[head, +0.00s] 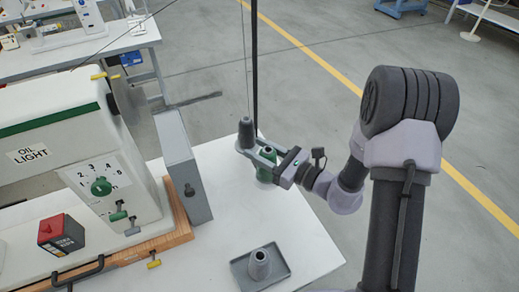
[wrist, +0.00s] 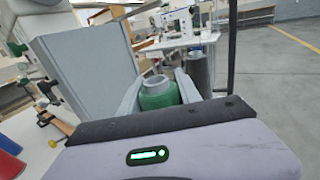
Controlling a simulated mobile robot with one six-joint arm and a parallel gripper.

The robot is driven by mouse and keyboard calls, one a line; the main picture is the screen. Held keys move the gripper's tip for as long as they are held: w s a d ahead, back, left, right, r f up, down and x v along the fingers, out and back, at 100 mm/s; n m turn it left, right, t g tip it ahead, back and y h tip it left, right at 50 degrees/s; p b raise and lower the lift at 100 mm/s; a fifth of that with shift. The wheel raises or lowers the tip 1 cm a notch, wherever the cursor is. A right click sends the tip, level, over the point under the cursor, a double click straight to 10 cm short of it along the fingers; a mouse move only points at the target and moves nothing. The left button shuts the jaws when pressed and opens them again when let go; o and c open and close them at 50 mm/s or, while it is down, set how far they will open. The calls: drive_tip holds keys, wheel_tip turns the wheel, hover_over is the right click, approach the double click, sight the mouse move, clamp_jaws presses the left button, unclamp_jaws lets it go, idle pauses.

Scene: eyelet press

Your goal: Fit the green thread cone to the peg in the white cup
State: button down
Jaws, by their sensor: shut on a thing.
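The green thread cone (head: 265,169) is upright between the fingers of my gripper (head: 260,153), over the back of the white table. My gripper is shut on it. In the wrist view the green cone (wrist: 158,97) shows between the two grey fingers, with a pale open top. I cannot clearly make out the white cup or its peg; the cone and fingers cover the spot beneath, and I cannot tell whether the cone's foot touches anything.
A dark grey cone (head: 246,134) stands just behind the green one, by a tall dark pole (head: 254,60). A grey tray (head: 279,278) with a grey cone (head: 259,265) lies at the front. The sewing machine (head: 70,150) and an upright grey panel (head: 183,165) stand left. The table's right part is clear.

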drive_tip(key=shift+f+b, duration=0.55)
drive_tip(key=shift+f, duration=0.05)
drive_tip(key=c, duration=0.8)
unclamp_jaws()
drive_tip(key=shift+o, duration=0.2)
drive_tip(key=shift+r, duration=0.15)
drive_tip(key=shift+r+p, duration=2.05)
drive_tip(key=shift+r, duration=0.4)
drive_tip(key=shift+f, duration=0.1)
